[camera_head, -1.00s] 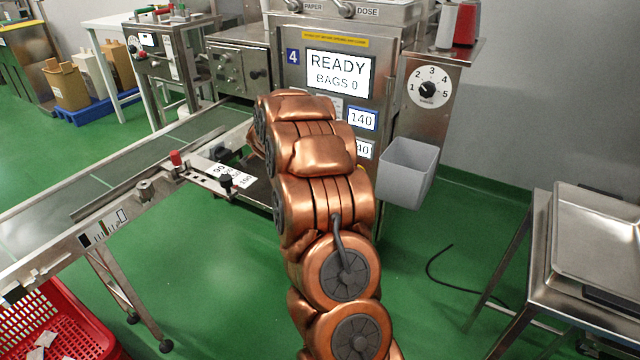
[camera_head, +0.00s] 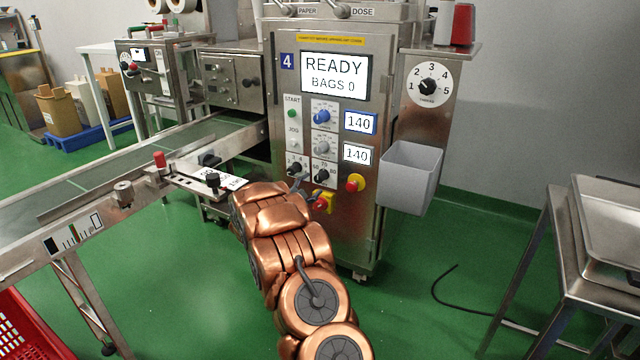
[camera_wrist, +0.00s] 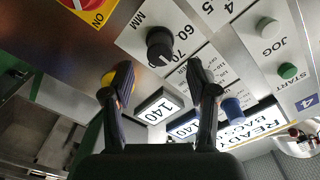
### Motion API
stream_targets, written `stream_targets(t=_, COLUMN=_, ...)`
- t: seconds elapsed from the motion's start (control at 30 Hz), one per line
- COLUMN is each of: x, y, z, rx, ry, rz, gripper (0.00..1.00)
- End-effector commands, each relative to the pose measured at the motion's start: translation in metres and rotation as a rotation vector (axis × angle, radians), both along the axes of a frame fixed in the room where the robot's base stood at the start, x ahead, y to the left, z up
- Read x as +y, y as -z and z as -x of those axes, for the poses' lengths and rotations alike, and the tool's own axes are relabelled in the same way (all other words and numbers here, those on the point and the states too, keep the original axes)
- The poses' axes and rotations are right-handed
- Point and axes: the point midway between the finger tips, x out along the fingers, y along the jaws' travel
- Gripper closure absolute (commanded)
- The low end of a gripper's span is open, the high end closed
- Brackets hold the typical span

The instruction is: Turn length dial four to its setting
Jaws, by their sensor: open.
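The length dial is a black knob (camera_wrist: 160,45) on a white plate marked MM, with 60 and 70 legible, in the wrist view. In the head view the dial (camera_head: 321,175) sits low on the front panel of machine 4 (camera_head: 287,61). My gripper (camera_wrist: 160,76) is open and empty. Its two dark fingertips are spread in front of the panel, and the knob shows between and just beyond them, with no visible contact. In the head view my copper arm reaches toward the lower panel and mostly hides the gripper. The pointer's exact reading is unclear.
A red-and-yellow ON switch (camera_wrist: 90,8) is close by. Displays read 140 (camera_head: 359,122) and READY. A grey bin (camera_head: 411,177) and conveyor (camera_head: 120,165) flank the panel.

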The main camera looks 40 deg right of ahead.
Motion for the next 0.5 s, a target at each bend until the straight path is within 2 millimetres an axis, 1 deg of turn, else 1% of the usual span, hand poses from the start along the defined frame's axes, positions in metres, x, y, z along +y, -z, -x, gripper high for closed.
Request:
stream_targets(t=0.03, x=-0.009, y=0.004, z=-0.001, rx=0.000, ry=0.001, rz=0.000, gripper=0.42)
stream_targets(t=0.2, x=-0.031, y=0.004, z=-0.009, rx=0.001, ry=0.000, rz=0.000, gripper=0.42)
stream_targets(t=0.33, x=-0.044, y=0.004, z=-0.013, rx=0.003, ry=-0.001, rz=-0.001, gripper=0.42)
stream_targets(t=0.5, x=-0.053, y=0.003, z=-0.016, rx=0.004, ry=-0.004, rz=-0.003, gripper=0.42)
